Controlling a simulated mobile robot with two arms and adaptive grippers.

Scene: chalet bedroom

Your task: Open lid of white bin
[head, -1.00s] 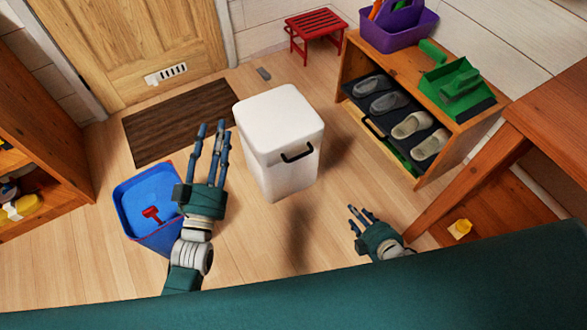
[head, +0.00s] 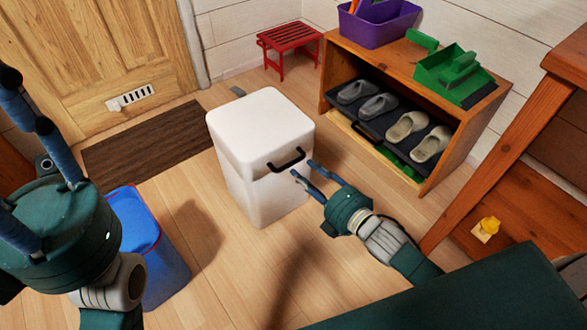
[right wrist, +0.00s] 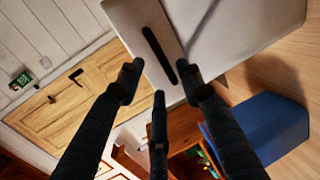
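The white bin (head: 262,160) stands on the wooden floor with its lid down. A black handle (head: 287,160) is on its front, and it also shows in the right wrist view (right wrist: 160,55). My right gripper (head: 308,174) is open just in front of the handle. In the right wrist view its fingers (right wrist: 160,82) are spread and empty, with the handle just beyond the tips. I cannot tell if any finger touches the bin. My left gripper (head: 30,150) is large and close at the left edge, with its fingers spread and empty.
A blue bin (head: 165,265) stands left of the white bin, partly behind my left gripper. A wooden shoe shelf (head: 440,180) stands at the right and a red stool (head: 287,45) at the back. A dark mat (head: 145,147) lies before the door.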

